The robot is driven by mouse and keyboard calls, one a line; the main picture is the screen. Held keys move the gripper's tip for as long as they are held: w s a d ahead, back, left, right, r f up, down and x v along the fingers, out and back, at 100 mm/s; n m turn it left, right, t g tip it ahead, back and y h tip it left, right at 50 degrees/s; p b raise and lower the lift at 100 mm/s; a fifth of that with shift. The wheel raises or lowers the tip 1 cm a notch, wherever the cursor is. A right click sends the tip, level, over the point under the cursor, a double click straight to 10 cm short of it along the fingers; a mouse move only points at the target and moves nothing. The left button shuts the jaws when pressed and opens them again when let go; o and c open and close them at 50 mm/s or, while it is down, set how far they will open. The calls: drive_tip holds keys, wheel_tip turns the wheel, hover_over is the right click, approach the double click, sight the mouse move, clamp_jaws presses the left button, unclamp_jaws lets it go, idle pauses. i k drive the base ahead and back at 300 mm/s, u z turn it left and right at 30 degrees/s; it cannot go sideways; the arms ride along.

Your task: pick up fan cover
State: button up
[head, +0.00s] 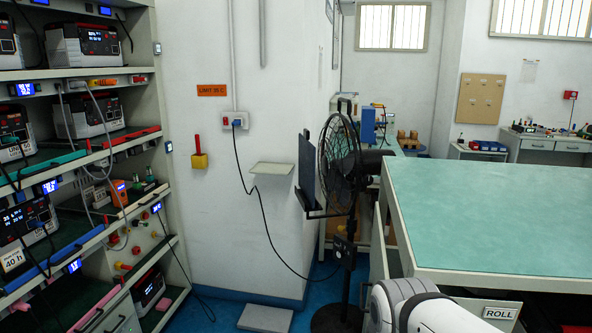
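A black pedestal fan (339,160) stands on the blue floor in the middle of the head view, with its round wire cage seen at an angle. A dark flat panel (307,168) stands upright at the left of the cage, above a small black ledge (322,214). I cannot tell for sure whether this panel or the cage is the fan cover. A white and grey link of my arm shows at the bottom, right of the fan's base. My gripper is not in view.
A rack (171,232) with several powered units and cables fills the left. A green-topped table (490,215) takes up the right, close to the fan. A black cable (262,225) runs from a wall socket to the fan. A small light shelf (272,168) juts from the wall.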

sight(306, 150)
drive_tip(key=u, duration=0.5)
drive_tip(key=k, duration=0.85)
drive_tip(key=u, duration=0.9)
drive_tip(key=k, duration=0.45)
drive_tip(key=u, duration=0.3)
drive_tip(key=i, duration=1.5)
drive_tip(key=z, duration=0.55)
drive_tip(key=i, duration=1.9)
drive_tip(key=z, duration=1.3)
drive_tip(key=i, duration=1.15)
drive_tip(key=z, duration=1.15)
drive_tip(key=i, duration=0.5)
drive_tip(key=z, duration=0.3)
drive_tip(key=k, duration=0.65)
